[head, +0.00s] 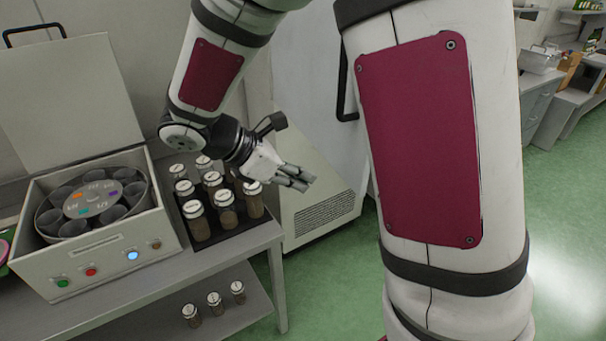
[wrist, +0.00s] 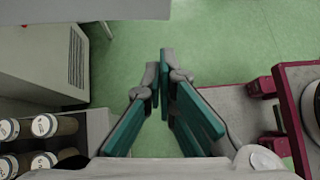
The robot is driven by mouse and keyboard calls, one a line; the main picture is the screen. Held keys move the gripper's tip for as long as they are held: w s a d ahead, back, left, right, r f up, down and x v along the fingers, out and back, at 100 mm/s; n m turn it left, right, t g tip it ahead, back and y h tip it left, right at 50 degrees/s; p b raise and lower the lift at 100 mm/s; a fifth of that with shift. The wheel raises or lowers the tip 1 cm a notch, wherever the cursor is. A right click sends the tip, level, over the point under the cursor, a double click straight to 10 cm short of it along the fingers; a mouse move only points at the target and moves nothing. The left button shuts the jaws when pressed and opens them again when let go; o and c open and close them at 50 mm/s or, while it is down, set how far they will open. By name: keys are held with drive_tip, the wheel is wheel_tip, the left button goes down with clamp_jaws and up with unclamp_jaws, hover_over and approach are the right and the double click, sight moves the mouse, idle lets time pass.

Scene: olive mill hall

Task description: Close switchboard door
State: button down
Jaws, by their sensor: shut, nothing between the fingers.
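I cannot make out a switchboard or its door for certain in either view. A pale upright panel with a black handle (head: 346,88) stands behind my arm in the head view; most of it is hidden, so I cannot tell what it belongs to. My gripper (head: 296,178) is shut and empty, out in the air just right of the jar tray and in front of a low vented cabinet. In the wrist view my gripper (wrist: 164,80) has its fingers together over the green floor.
The low cabinet with a vent grille (head: 325,212) also shows in the wrist view (wrist: 40,45). Several jars (head: 226,208) stand on a dark tray at the bench's (head: 262,240) right end. An open-lidded machine (head: 110,250) sits left. Clear green floor (head: 560,200) lies right.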

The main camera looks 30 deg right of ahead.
drive_tip(key=p, duration=0.1)
approach(356, 193)
wheel_tip(356, 193, down, 3)
drive_tip(key=shift+s+d+f+p, duration=0.1)
drive_tip(key=shift+d+p, duration=0.2)
drive_tip(key=shift+d, duration=0.6)
drive_tip(key=shift+s+d+f+p, duration=0.15)
drive_tip(key=shift+d+p, duration=0.1)
drive_tip(key=shift+d, duration=0.6)
drive_tip(key=shift+w+d, duration=0.1)
drive_tip(key=shift+d, duration=0.05)
